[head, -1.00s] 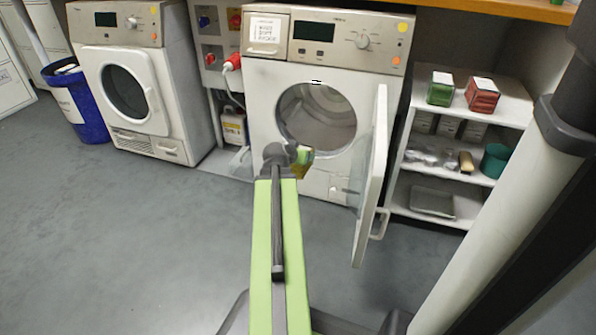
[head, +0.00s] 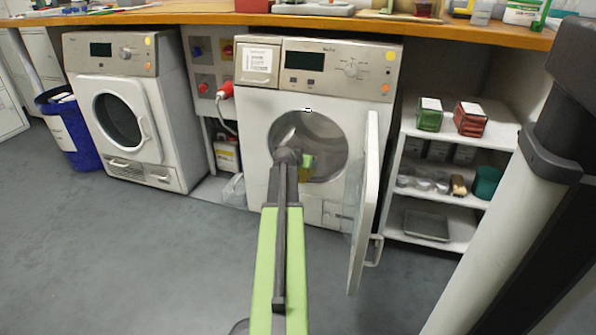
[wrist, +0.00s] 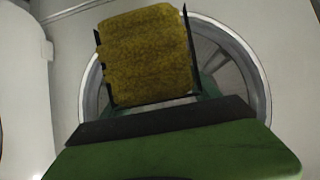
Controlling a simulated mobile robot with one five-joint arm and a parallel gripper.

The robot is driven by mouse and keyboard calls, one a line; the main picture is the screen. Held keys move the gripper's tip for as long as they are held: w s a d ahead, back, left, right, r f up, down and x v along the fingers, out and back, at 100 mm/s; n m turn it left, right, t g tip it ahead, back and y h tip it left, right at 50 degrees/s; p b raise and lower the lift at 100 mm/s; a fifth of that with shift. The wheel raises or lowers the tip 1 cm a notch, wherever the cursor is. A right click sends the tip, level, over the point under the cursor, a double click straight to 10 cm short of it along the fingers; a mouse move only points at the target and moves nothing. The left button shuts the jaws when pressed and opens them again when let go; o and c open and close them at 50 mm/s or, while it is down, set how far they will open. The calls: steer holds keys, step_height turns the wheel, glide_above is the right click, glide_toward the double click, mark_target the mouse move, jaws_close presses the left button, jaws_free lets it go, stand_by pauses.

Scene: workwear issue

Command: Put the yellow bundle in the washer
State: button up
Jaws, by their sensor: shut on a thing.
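The washer (head: 270,120) stands in the middle of the head view with its door (head: 365,200) swung open to the right. In the wrist view my gripper (wrist: 147,60) is shut on the yellow bundle (wrist: 148,55), with a dark finger on each side of it. The bundle is in front of the round washer opening (wrist: 255,85), whose metal rim and drum show behind it. In the head view my gripper (head: 305,163) is at the opening, and my arm hides most of the bundle. I cannot tell whether the bundle is past the rim.
A closed front-loading machine (head: 118,115) and a blue bin (head: 68,130) stand at the left. A shelf unit (head: 430,185) with boxes and tins is right of the open door. A wooden counter (head: 200,17) runs above. The grey floor in front is clear.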

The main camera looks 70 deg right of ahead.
steer(key=w+d, duration=0.1)
steer(key=d, duration=2.1)
steer(key=shift+d, duration=0.4)
steer(key=shift+w, duration=0.1)
steer(key=o, duration=1.8)
steer(key=shift+c, duration=0.2)
steer(key=p+v, duration=0.9)
steer(key=v, duration=0.8)
steer(key=shift+a+r+p, duration=0.15)
steer(key=shift+p, duration=0.25)
